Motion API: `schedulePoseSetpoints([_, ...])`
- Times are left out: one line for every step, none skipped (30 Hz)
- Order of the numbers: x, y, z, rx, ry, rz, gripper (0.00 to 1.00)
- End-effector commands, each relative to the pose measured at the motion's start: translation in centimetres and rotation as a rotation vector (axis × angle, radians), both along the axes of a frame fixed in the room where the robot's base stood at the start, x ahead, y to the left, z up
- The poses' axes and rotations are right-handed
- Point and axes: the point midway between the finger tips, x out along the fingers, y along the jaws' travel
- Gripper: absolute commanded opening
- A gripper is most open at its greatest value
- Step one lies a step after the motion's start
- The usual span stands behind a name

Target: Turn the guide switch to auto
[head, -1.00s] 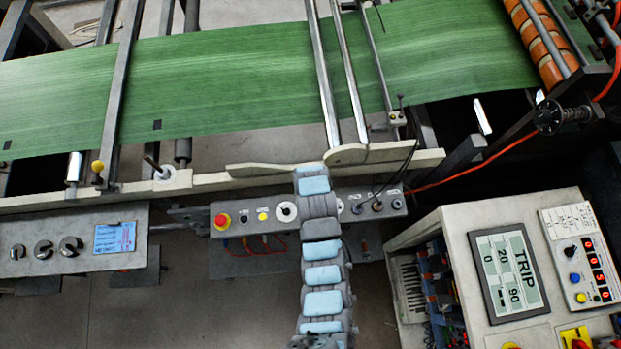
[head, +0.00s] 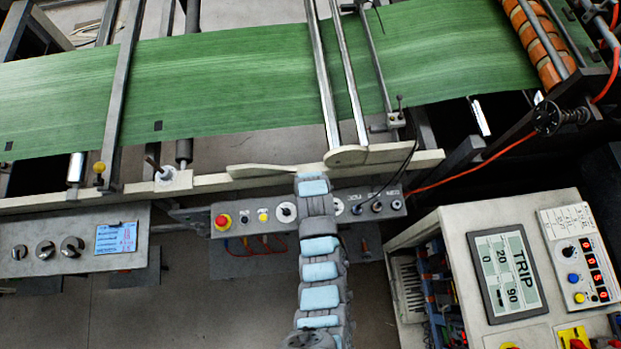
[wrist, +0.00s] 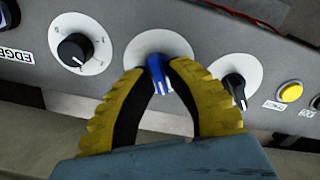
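A blue pointer knob (wrist: 158,76) on a round white plate sits on the grey control panel (head: 235,227). Its pointer faces toward the bottom of the wrist view. I cannot read a label for it. My gripper (wrist: 156,70) has yellow ribbed fingers with black inner sides; the fingertips sit on either side of the blue knob and appear to touch it. In the head view my arm hides this knob. A black dial with a scale (wrist: 75,48) is to its left in the wrist view. A black pointer knob (wrist: 234,88) is to its right.
A yellow button (wrist: 290,92) is farther right on the panel. The panel also carries a red emergency stop (head: 222,221). A beige rail (head: 230,180) and green web (head: 220,90) run behind it. A cabinet with a TRIP display (head: 507,272) stands at right.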

Motion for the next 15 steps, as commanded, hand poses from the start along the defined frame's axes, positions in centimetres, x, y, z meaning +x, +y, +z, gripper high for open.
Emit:
schedulePoseSetpoints([0.0, 0.0, 0.0, 0.0, 0.0, 0.0, 0.0])
schedulePoseSetpoints([-0.01, 0.0, 0.0, 0.0, 0.0, 0.0, 0.0])
schedulePoseSetpoints([-0.01, 0.0, 0.0, 0.0, 0.0, 0.0, 0.0])
schedulePoseSetpoints([-0.01, 0.0, 0.0, 0.0, 0.0, 0.0, 0.0])
schedulePoseSetpoints([-0.02, 0.0, -0.01, 0.0, 0.0, 0.0, 0.0])
schedulePoseSetpoints([-0.02, 0.0, -0.01, 0.0, 0.0, 0.0, 0.0])
schedulePoseSetpoints([-0.02, 0.0, -0.02, 0.0, 0.0, 0.0, 0.0])
schedulePoseSetpoints([-0.02, 0.0, -0.02, 0.0, 0.0, 0.0, 0.0])
schedulePoseSetpoints([-0.02, 0.0, -0.02, 0.0, 0.0, 0.0, 0.0])
schedulePoseSetpoints([-0.01, 0.0, -0.02, 0.0, 0.0, -0.001, 0.0])
schedulePoseSetpoints([-0.03, -0.01, -0.04, -0.001, 0.001, -0.002, 0.0])
schedulePoseSetpoints([-0.03, -0.01, -0.05, 0.0, 0.0, -0.005, 0.0])
schedulePoseSetpoints([-0.02, -0.01, -0.04, 0.0, 0.0, -0.008, 0.0])
schedulePoseSetpoints([-0.02, -0.03, -0.05, 0.0, 0.0, -0.013, 0.0])
schedulePoseSetpoints([-0.03, -0.04, -0.07, -0.001, 0.001, -0.022, 0.0])
